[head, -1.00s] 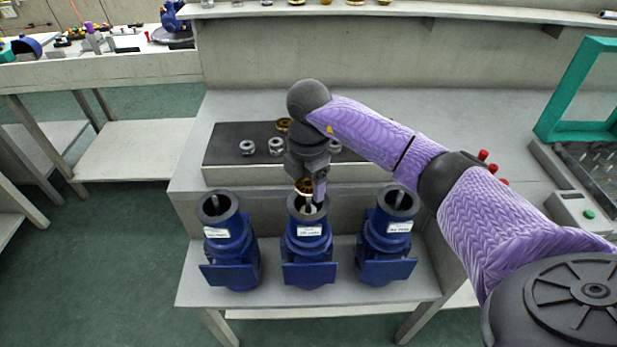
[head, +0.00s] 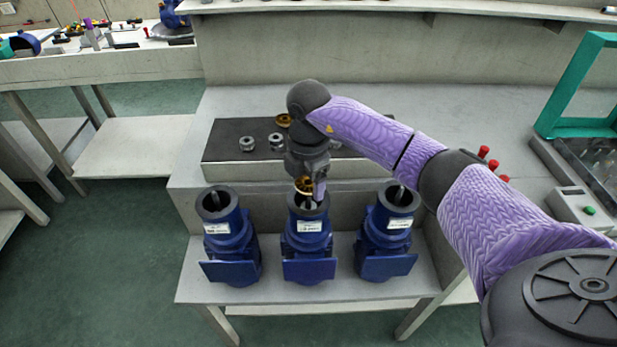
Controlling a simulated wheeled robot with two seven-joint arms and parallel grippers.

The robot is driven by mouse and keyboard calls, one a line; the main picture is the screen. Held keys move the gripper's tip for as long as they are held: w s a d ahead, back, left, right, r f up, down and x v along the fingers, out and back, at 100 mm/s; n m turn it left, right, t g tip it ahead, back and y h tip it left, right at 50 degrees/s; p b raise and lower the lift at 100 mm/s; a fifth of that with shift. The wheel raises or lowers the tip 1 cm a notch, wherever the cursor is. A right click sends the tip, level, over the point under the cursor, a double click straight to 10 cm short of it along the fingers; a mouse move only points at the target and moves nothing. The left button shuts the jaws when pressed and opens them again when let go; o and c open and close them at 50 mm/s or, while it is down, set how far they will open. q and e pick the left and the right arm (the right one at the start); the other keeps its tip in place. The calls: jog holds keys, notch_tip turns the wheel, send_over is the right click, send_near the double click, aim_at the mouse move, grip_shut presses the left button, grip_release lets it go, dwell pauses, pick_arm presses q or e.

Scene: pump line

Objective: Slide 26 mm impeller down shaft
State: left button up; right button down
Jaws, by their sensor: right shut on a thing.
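My right gripper (head: 308,187) points down over the middle blue pump (head: 308,240). It is shut on a brass impeller (head: 303,185), held at the mouth of that pump, around or just over the shaft (head: 307,205); I cannot tell which. The shaft stands upright inside the open top. Blue pumps also stand at the left (head: 230,240) and right (head: 387,240), each with a shaft showing in its open mouth. My left gripper is not in view.
A dark mat (head: 222,145) behind the pumps holds silver impellers (head: 247,143) and a brass one (head: 283,121). The pumps stand on a lower grey shelf (head: 200,292). A green frame (head: 570,85) and a box with a green button (head: 585,208) are at the right.

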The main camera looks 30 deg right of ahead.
jog(key=shift+f, duration=0.15)
grip_release()
notch_tip(320, 180, up, 10)
jog(key=p, duration=0.2)
jog(key=shift+p, duration=0.3)
dwell(0.4)
